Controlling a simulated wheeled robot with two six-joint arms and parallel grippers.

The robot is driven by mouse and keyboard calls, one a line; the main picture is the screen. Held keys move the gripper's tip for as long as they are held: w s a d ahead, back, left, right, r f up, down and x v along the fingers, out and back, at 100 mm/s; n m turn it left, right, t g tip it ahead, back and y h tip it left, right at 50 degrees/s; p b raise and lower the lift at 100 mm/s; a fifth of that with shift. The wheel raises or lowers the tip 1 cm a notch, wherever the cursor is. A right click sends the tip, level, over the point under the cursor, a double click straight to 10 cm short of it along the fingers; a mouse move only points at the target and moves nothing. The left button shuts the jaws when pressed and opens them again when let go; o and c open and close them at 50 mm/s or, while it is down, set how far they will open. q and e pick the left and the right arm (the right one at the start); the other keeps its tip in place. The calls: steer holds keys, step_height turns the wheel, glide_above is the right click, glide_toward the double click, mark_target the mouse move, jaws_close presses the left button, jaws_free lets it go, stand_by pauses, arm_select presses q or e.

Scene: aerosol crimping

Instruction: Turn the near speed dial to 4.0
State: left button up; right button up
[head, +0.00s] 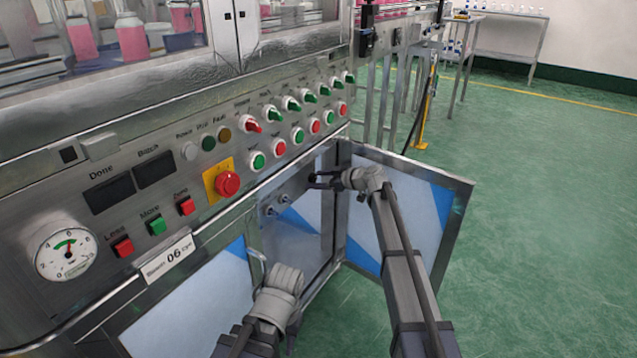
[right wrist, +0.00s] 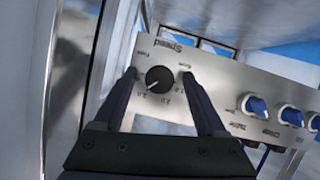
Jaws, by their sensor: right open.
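The speed dial (right wrist: 159,79) is a round black knob with a white pointer, on a metal panel marked "Speed". In the right wrist view the lettering is upside down and the pointer aims to the lower left; the small numbers are hard to read. My right gripper (head: 318,180) reaches into the open cabinet in the head view. In the right wrist view its fingers (right wrist: 160,74) stand open on either side of the dial, with a gap visible on both sides. My left arm ends low in the middle of the head view; its jaws do not show.
An open cabinet door (head: 440,215) stands right of my right arm. Above are a red emergency button (head: 227,184), several switches and a round gauge (head: 66,252). Green floor is clear at right.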

steer(key=shift+c, duration=0.4)
jaws_close()
steer(key=shift+m+g, duration=0.3)
steer(key=shift+m, duration=0.2)
steer(key=shift+o, duration=0.4)
jaws_free()
steer(key=shift+r, duration=0.1)
step_height(320, 180, up, 10)
steer(key=p, duration=1)
